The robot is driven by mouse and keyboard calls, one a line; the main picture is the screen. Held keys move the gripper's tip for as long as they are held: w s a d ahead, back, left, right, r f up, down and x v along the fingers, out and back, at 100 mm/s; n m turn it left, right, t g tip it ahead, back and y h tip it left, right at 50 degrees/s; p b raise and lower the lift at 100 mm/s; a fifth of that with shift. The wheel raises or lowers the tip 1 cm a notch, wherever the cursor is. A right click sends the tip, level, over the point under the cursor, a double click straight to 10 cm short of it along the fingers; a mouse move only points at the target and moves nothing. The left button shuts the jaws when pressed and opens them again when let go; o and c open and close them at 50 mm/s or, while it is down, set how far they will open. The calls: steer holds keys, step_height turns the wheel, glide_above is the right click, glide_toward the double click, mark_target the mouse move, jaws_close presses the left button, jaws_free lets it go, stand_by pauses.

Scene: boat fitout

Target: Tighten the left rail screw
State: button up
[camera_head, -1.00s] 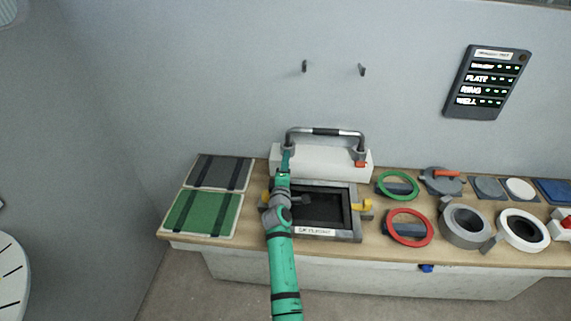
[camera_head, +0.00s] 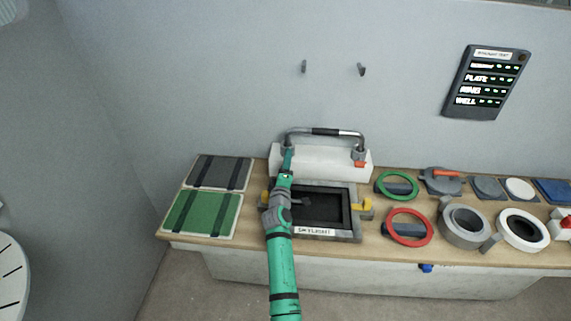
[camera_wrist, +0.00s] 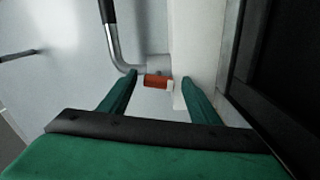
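The grab rail (camera_head: 308,132) is a grey bar with a black middle, mounted on a white block (camera_head: 325,162). The left rail screw (camera_wrist: 156,82) shows in the wrist view as a red-orange piece with a pale end at the foot of the rail (camera_wrist: 120,50). My gripper (camera_wrist: 158,76) is open, with one finger on each side of the screw and visible gaps between. In the head view my gripper (camera_head: 287,158) is at the rail's left foot and hides the left screw. The right rail screw (camera_head: 360,164) is orange and in plain view.
A dark framed skylight (camera_head: 355,200) with yellow latches lies just in front of the block, under my arm. Green (camera_head: 380,185) and red (camera_head: 430,230) rings lie to the right. Panels (camera_head: 202,213) lie left. A status board (camera_head: 487,82) hangs on the wall.

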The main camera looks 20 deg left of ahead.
steer(key=v, duration=1)
steer(key=shift+s+d+r, duration=0.1)
steer(key=shift+s, duration=0.3)
steer(key=shift+w+r, duration=0.1)
steer(key=shift+r, duration=0.05)
steer(key=c, duration=0.7)
steer(key=n, duration=1.8)
steer(key=shift+x, duration=5.3)
